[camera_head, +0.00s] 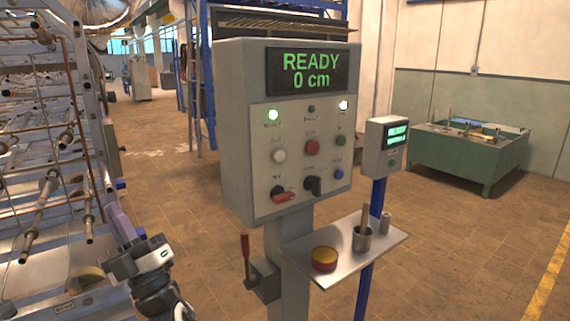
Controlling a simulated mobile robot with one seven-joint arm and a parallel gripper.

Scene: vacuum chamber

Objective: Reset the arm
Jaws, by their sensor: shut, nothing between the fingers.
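My gripper (118,218) shows at the lower left, at the end of my grey and black arm (150,265). Its purple fingers point up and away, and they look shut and empty. They appear in front of the metal rack (45,180); I cannot tell how close they are to it. The grey control panel (232,130) stands to the right, apart from my gripper. Its screen (308,72) reads "READY 0 cm" in green. A green lamp (273,115) and a white lamp (343,105) are lit on it.
A red-handled lever (245,248) sticks out low on the panel's post. A shelf (308,258) beside the post bears a yellow-red round tin (324,260), a metal cup (362,240) and a small cylinder (385,223). A green tank (460,165) stands at the back right. Tiled floor is open between.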

